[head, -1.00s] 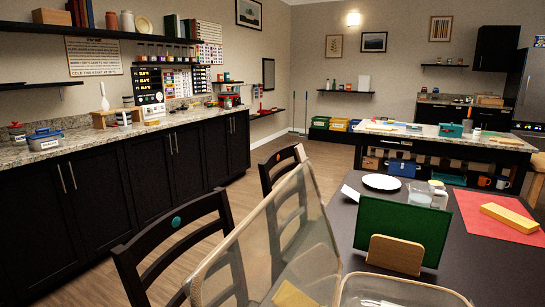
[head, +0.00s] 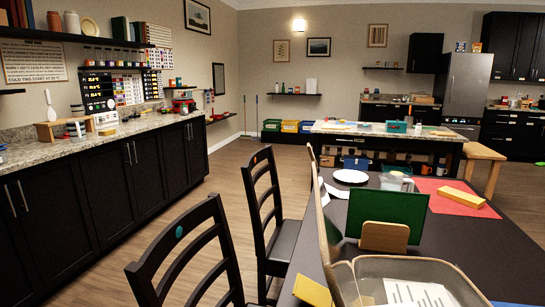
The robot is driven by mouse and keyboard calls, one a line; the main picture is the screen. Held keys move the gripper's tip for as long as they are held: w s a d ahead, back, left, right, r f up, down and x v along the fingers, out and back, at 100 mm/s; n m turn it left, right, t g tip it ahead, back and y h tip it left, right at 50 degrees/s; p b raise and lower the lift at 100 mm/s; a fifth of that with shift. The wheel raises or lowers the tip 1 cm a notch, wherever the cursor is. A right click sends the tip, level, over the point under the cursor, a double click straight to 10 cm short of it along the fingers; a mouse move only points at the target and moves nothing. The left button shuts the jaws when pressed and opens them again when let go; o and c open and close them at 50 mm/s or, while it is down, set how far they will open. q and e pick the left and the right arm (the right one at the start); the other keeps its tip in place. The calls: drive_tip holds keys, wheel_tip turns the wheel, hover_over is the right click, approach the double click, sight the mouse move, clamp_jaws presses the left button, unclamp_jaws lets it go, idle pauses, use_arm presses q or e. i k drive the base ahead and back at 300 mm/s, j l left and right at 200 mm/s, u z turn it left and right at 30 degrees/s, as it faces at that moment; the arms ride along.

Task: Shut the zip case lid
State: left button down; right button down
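The zip case (head: 372,272) lies open at the near edge of the dark table, cut off by the bottom of the head view. It has a see-through body with a tan rim. Its lid (head: 324,235) stands steeply up along the left side of the body and shows almost edge-on. A printed white sheet (head: 418,294) shows inside the body. Neither of my grippers is in view, and nothing visible touches the lid.
A green board in a wooden holder (head: 384,237) stands just behind the case. A yellow block (head: 312,291) lies left of the lid. A white plate (head: 350,176), a red mat (head: 447,197) and a yellow bar (head: 460,198) lie farther back. Dark chairs (head: 263,205) stand left.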

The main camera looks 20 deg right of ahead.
sight(339, 274)
drive_tip(key=j, duration=1.45)
drive_tip(key=u, duration=0.05)
